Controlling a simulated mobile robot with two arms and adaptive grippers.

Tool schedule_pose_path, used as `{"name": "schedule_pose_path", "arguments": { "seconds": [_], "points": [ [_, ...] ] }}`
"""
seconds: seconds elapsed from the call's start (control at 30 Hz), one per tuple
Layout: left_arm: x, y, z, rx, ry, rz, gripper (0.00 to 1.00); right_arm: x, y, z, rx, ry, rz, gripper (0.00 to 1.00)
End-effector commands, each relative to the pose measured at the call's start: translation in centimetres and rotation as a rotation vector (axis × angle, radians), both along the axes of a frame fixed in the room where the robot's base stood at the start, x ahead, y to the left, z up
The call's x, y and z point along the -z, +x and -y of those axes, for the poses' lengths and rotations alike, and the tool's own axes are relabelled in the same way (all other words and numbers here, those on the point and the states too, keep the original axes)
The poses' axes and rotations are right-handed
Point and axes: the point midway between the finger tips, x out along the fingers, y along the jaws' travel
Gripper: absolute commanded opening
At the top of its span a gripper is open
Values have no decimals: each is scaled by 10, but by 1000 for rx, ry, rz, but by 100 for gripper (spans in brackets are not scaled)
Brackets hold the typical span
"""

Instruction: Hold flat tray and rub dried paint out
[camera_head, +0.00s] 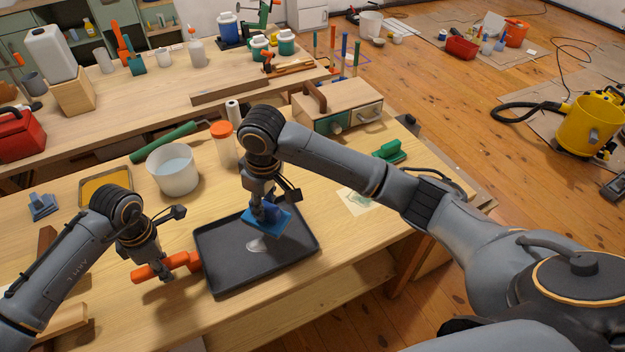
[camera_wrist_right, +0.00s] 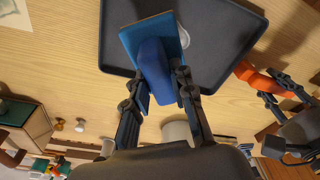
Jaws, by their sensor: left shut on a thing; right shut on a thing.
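The flat dark tray (camera_head: 225,275) lies on the wooden bench, with a pale dried paint patch (camera_head: 257,246) on its floor. My right gripper (camera_head: 266,205) is shut on the dark blue handle of a blue scrubbing pad (camera_head: 281,221). The pad (camera_wrist_right: 143,33) is over the tray beside the patch; I cannot tell whether it presses on the floor. My left gripper (camera_head: 165,271) is shut on an orange handle-like piece (camera_head: 144,273) at the tray's left edge. The orange piece (camera_wrist_right: 250,75) meets the tray's rim in the right wrist view.
A wooden drawer box (camera_head: 340,98) and a green brush (camera_head: 390,150) are to the right. Bare bench lies in front of the tray.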

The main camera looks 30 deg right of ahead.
Motion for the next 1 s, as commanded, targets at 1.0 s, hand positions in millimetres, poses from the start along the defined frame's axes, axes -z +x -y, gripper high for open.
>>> {"name": "schedule_pose_path", "arguments": {
  "seconds": [1.0],
  "points": [
    [0, 0, 0, 0, 0, -1, 0, 47, -14, -62, -174, 0, -4, 0]
  ]
}}
